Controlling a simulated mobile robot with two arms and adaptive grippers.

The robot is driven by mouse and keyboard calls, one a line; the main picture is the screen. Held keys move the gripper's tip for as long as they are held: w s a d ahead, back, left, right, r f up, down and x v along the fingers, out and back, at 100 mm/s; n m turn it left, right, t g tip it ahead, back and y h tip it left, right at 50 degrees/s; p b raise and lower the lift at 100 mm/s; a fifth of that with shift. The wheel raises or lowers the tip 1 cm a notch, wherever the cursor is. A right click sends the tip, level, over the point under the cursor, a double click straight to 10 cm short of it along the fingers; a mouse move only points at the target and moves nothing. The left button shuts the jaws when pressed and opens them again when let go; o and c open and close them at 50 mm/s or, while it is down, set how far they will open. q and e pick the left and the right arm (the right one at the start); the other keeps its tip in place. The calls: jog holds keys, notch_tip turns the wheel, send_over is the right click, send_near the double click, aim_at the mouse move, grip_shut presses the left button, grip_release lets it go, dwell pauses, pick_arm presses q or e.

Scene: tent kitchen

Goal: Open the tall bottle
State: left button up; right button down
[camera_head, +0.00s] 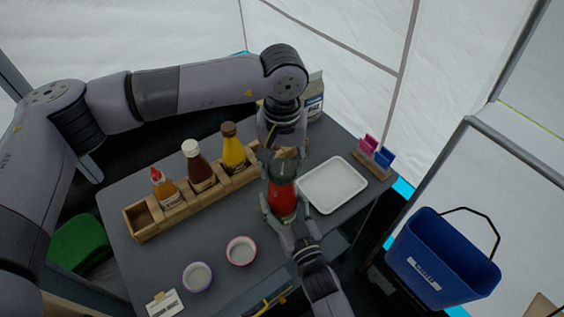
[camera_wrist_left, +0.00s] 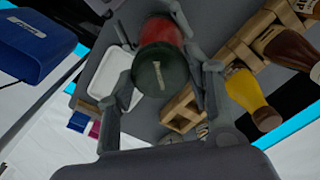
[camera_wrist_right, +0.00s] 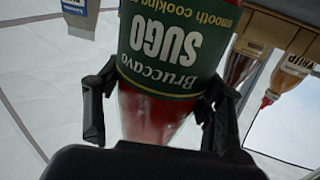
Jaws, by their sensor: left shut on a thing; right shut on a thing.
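The tall bottle is a red sauce bottle (camera_head: 284,197) with a dark green cap (camera_head: 281,169), held upright over the table between my two grippers. Its green label (camera_wrist_right: 180,45) reads "Bruccavo SUGO" in the right wrist view. My right gripper (camera_head: 283,213) is shut on the red body from the front. My left gripper (camera_head: 283,158) comes down from above and is shut on the cap. In the left wrist view the round cap top (camera_wrist_left: 161,76) shows between its fingers. Whether the bottle's base touches the table is hidden.
A wooden rack (camera_head: 145,217) with several sauce bottles stands to the left. A white tray (camera_head: 333,185) lies just to the right. Two small bowls, one pink-rimmed (camera_head: 241,251) and one purple-rimmed (camera_head: 198,276), are in front. A blue bucket (camera_head: 443,262) is off the table at right.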

pick_arm(q)
jog(key=n, duration=3.2)
jog(key=shift+r, duration=0.1)
jog(key=n, duration=1.2)
jog(key=shift+w, duration=0.1)
